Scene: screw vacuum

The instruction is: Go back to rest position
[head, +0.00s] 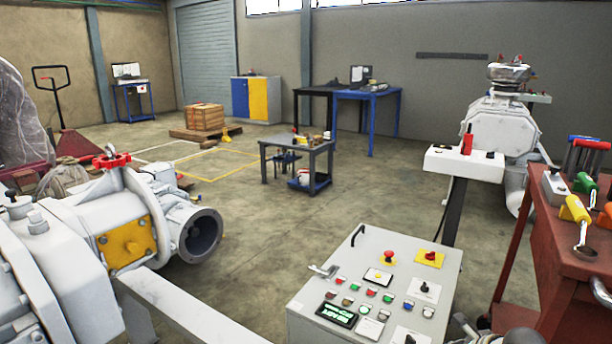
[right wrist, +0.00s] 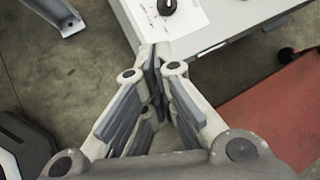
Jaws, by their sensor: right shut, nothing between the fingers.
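My right gripper (right wrist: 155,62) is shut and empty in the right wrist view. Its fingertips meet in front of the edge of the grey control cabinet (right wrist: 200,28), near a black knob (right wrist: 167,7); I cannot tell whether they touch it. In the head view the control cabinet (head: 375,240) stands at the bottom centre, its sloped top covered with coloured buttons, two red knobs and a small display. Grey parts at the bottom right edge of the head view seem to be my right arm, mostly cut off. My left gripper does not show.
A red workbench (head: 555,240) with tools stands close at the right. A large white vacuum pump (head: 125,235) with a red handwheel fills the left. A white box on a post (head: 463,163) rises behind the cabinet. A low grey table (head: 300,152) stands mid-floor, with open floor around it.

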